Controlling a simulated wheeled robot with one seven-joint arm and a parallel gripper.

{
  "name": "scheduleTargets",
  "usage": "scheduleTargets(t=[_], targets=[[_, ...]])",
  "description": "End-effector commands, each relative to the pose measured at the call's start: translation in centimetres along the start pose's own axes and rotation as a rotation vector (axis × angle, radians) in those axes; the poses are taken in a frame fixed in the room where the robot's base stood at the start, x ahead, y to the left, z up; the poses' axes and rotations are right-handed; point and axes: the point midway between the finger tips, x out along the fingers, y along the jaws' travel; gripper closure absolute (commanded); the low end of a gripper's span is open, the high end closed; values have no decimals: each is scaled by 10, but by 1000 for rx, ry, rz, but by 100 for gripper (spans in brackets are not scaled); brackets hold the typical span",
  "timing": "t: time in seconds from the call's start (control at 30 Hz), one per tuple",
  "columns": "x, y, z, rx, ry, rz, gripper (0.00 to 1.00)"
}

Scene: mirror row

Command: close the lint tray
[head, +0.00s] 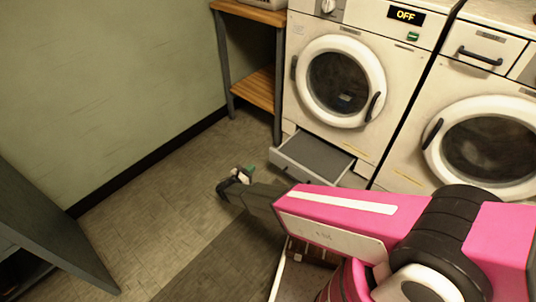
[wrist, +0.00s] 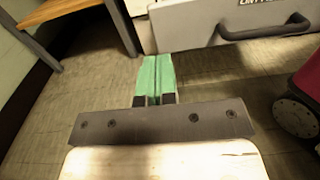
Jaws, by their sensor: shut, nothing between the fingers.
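The lint tray (head: 311,158) is a grey drawer pulled out at the bottom of the left washer-like machine (head: 340,75). In the wrist view its pale front panel (wrist: 195,27) with a dark bar handle (wrist: 265,27) fills the upper right. My gripper (head: 247,171) is in front of the tray, to its left in the head view. In the wrist view my gripper's green fingertips (wrist: 157,75) are together and empty, just below the lower left part of the tray front. I cannot tell whether they touch it.
A second machine (head: 480,140) stands to the right. A wooden-shelved table (head: 256,86) stands left of the tray, close by; its leg also shows in the wrist view (wrist: 122,25). A dark grey piece of furniture (head: 45,235) is at lower left. The floor (head: 165,205) between is clear.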

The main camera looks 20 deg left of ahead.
Motion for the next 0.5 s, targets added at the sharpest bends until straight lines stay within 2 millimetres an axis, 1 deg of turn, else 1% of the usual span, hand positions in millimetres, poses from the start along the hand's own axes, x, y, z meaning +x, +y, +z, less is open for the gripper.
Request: scheduleTargets(t=[0.03,0.1,0.23,0.37,0.5], targets=[[-4,2,-2,-7,-6,10,100],[-5,4,-3,-12,-11,16,100],[4,4,-3,-13,-12,18,100],[23,4,-3,-12,-11,15,100],[47,4,-2,-12,-11,15,100]])
